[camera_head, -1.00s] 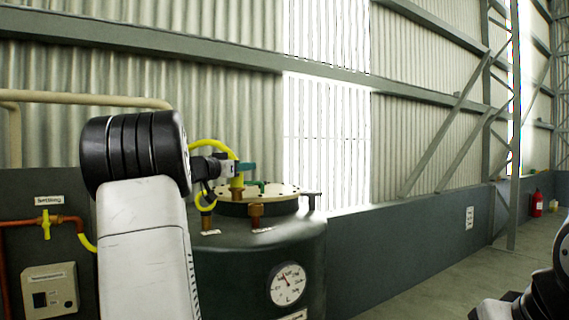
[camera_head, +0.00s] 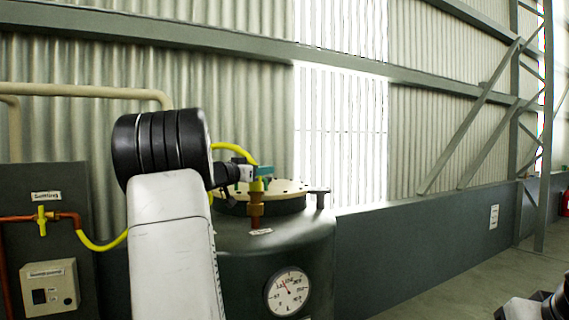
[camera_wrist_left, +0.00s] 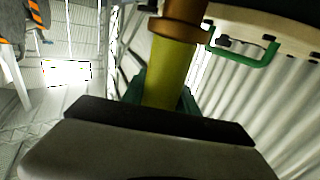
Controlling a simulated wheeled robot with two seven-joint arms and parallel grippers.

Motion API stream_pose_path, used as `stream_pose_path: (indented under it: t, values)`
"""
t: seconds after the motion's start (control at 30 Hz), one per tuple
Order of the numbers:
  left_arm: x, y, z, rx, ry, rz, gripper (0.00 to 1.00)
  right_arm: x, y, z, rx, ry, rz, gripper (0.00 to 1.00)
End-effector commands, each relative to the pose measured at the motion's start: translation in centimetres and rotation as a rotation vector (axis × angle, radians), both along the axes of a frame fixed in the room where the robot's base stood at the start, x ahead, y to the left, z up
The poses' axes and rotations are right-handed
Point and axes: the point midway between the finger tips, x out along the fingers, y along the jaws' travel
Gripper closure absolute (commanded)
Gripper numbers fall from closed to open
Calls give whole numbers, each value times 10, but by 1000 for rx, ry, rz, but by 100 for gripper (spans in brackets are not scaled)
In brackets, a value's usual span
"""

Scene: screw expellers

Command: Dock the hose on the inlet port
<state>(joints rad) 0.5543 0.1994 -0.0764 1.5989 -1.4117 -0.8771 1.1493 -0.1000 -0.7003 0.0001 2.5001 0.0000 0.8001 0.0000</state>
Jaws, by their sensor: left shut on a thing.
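The yellow hose (camera_head: 236,150) arcs over to my left gripper (camera_head: 263,172), whose green fingers are shut on its end. In the left wrist view the yellow hose end (camera_wrist_left: 170,70) stands between the fingers, with a brass collar beyond it. The inlet port appears to be the upright brass fitting (camera_head: 256,212) on the dark tank top. The hose end is upright and in line above it. They look touching or nearly so; I cannot tell whether they are fully seated. My right gripper's fingers are not visible; only part of that arm shows at the lower right.
The dark tank (camera_head: 240,262) carries a round gauge (camera_head: 287,291) and a pale flanged lid (camera_head: 290,187). A panel at left holds a yellow valve (camera_head: 42,222) on copper pipe and a control box (camera_head: 50,288). Open floor lies at right.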

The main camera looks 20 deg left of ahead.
Motion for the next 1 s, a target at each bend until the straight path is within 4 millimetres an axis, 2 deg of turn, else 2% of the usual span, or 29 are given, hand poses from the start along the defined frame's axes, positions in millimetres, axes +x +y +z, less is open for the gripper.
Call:
stream_pose_path:
  t: [0.3, 1.0]
  values:
    - [1, 0, -22, -2, 10, 0, 100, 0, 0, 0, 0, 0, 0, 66]
    - [-1, 1, -24, -1, 14, 3, 100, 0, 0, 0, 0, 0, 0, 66]
